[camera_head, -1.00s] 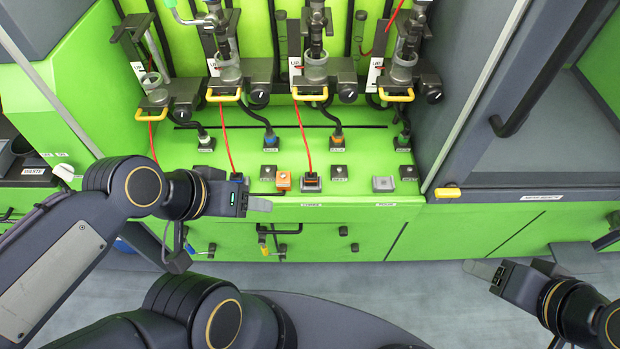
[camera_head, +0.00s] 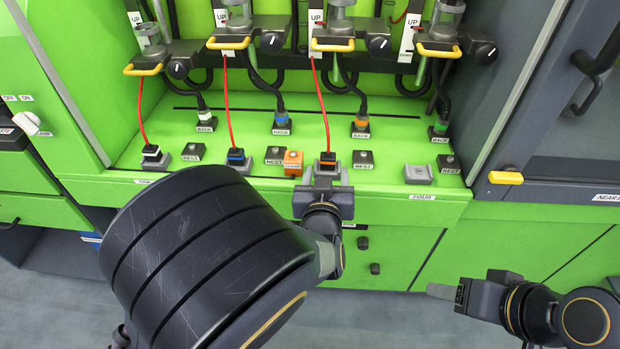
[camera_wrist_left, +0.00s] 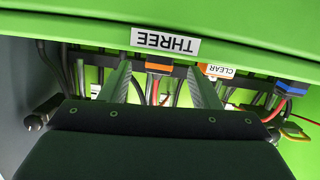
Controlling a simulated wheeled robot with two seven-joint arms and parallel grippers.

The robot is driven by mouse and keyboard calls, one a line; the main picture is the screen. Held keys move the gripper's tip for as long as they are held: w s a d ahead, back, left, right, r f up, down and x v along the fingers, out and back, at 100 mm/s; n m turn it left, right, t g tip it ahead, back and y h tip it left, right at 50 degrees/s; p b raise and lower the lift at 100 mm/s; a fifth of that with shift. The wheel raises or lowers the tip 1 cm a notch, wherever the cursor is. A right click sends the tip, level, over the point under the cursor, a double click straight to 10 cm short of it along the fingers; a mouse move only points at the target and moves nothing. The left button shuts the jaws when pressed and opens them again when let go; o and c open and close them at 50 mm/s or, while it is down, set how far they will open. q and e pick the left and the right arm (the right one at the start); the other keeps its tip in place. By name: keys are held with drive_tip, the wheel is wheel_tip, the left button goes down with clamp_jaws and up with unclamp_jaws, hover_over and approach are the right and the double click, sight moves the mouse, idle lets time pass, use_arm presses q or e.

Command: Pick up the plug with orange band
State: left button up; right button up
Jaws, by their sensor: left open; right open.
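A black plug with an orange band (camera_head: 328,156) on a red cable sits in a socket on the green bench ledge. Another orange-banded plug (camera_head: 361,126) on a black cable stands further back in a BACK socket. My right gripper (camera_head: 441,291) is open and empty at the lower right, away from the bench.
An orange CLEAR button (camera_head: 293,162) is just left of my left gripper. A blue-banded plug (camera_head: 236,157) sits further left and a REST socket (camera_head: 363,160) to the right. The green ledge edge runs below the sockets.

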use_arm(q)
drive_tip(key=shift+d+t+y+b, duration=0.25)
drive_tip(key=shift+t+y+b, duration=0.1)
drive_tip(key=shift+t, duration=0.45)
drive_tip(key=shift+w+r, duration=0.15)
drive_tip(key=shift+w, duration=0.1)
drive_tip(key=w, duration=0.7)
drive_tip(key=shift+a+r, duration=0.1)
drive_tip(key=shift+a, duration=0.1)
use_arm(e)
drive_tip(key=shift+w+a+f, duration=0.1)
drive_tip(key=shift+f, duration=0.4)
drive_tip(key=shift+w+a+f, duration=0.1)
drive_tip(key=shift+f, duration=0.4)
use_arm(q)
drive_tip(key=shift+c, duration=0.2)
